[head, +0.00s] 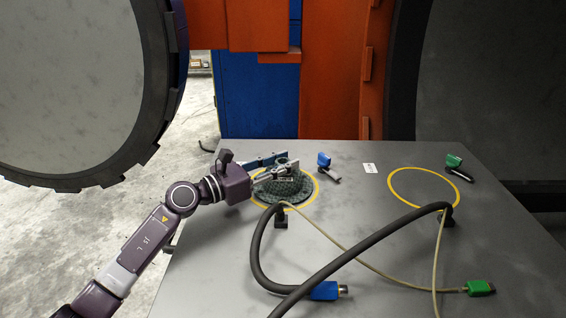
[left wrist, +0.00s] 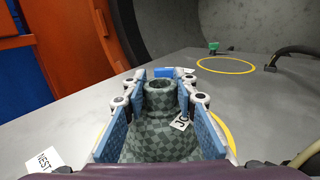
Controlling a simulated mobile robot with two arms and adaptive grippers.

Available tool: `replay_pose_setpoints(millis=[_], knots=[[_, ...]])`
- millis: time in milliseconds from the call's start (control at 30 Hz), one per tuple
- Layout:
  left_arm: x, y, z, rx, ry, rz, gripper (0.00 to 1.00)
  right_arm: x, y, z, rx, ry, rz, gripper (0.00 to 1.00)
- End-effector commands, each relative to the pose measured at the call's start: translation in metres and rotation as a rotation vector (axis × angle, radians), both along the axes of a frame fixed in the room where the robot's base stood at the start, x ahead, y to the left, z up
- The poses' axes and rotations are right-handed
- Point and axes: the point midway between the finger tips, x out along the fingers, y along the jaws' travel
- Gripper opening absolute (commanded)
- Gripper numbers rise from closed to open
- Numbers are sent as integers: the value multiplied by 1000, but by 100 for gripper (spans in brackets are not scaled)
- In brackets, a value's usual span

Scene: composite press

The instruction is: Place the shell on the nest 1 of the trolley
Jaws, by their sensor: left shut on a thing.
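The shell (head: 284,192) is a dark grey-green checkered piece with a wide round base and a narrower hollow neck. It stands upright inside the left yellow ring (head: 316,194) on the grey trolley top. In the left wrist view the shell (left wrist: 160,130) shows between the blue finger pads, with a small white label on its side. My left gripper (head: 277,168) is shut on its neck. I cannot tell whether the base touches the top. A white label reading NEST (left wrist: 44,160) lies beside this ring. My right gripper is not in view.
The right yellow ring (head: 391,184) is empty. Blue (head: 324,160) and green (head: 453,161) clamp-like pieces stand behind the rings. A thick black cable with a blue plug (head: 325,291) and a thin cable with a green plug (head: 480,288) cross the front. Large round press parts flank the trolley.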

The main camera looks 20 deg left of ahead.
Motion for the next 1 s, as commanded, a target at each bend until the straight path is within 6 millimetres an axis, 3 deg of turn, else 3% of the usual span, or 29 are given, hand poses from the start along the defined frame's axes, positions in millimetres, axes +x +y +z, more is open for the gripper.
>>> replay_pose_setpoints(millis=[233,267,400,767,867,1000], knots=[[0,0,0,0,-2,1,0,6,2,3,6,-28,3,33],[0,0,-1,0,0,0,27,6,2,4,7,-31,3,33],[0,0,-1,0,0,0,42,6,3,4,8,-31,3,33],[0,0,0,1,-1,0,43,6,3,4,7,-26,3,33],[0,0,3,1,-1,0,43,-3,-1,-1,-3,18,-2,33],[-21,17,-1,3,3,1,43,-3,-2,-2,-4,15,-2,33]])
